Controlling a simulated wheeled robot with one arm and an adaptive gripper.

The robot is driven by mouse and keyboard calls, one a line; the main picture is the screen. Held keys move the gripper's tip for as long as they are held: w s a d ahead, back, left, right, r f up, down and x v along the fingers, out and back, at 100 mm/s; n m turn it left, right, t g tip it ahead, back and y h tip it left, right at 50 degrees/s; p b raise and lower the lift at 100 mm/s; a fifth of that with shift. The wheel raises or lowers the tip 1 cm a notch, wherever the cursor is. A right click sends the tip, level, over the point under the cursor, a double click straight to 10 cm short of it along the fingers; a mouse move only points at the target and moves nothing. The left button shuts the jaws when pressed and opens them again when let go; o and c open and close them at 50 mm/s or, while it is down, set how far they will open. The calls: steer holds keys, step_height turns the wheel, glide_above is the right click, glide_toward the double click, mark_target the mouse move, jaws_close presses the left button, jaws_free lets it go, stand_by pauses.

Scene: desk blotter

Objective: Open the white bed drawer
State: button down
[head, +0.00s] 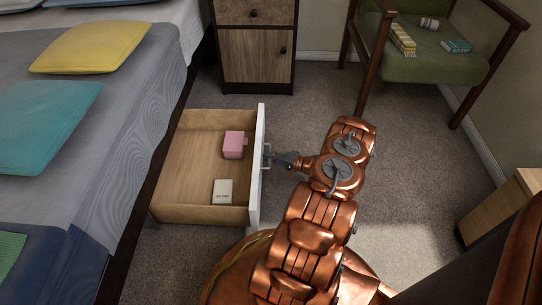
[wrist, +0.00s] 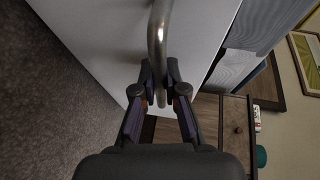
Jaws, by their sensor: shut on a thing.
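The white bed drawer is pulled out from under the bed; its white front (head: 257,165) faces right and its wooden inside is exposed. Inside lie a pink box (head: 235,145) and a small white box (head: 222,191). My gripper (head: 270,160) is at the drawer front, shut on the metal handle. In the wrist view the curved handle (wrist: 157,40) runs between the fingertips (wrist: 160,90), against the white front (wrist: 95,40). The exact finger contact is partly hidden by the fingers.
The bed (head: 150,85) with yellow and teal cushions is at left. A wooden nightstand (head: 255,55) stands behind the drawer. A green chair (head: 435,62) holding small items is at back right. A wooden cabinet (head: 498,207) is at right. Carpet between them is clear.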

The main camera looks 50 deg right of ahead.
steer(key=shift+a, duration=0.1)
steer(key=c, duration=1.2)
jaws_free()
steer(key=v, duration=1.2)
